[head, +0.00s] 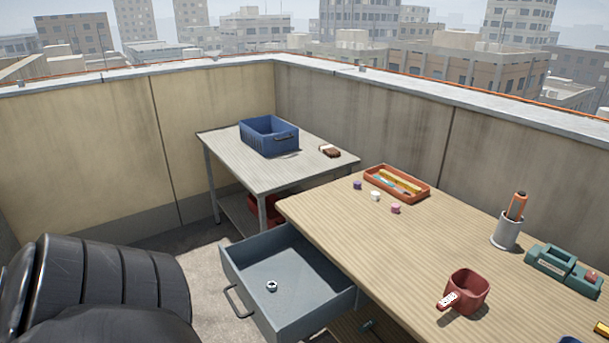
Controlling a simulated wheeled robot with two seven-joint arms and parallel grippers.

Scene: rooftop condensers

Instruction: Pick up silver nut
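The silver nut (272,286), a small pale ring with a dark hole, lies on the floor of an open grey drawer (311,303). The drawer is pulled out from under the wooden workbench (400,252), with its dark handle (237,301) at the left. Nothing covers the nut. Neither of my grippers is in view, so I cannot see whether they are open or shut.
On the bench are a red mug (468,291), a grey cup (507,232) with an orange-handled tool, an orange tray (397,183), a green block (556,265) and small pieces. A grey side table (285,176) holds a blue crate (268,137). Walls stand behind.

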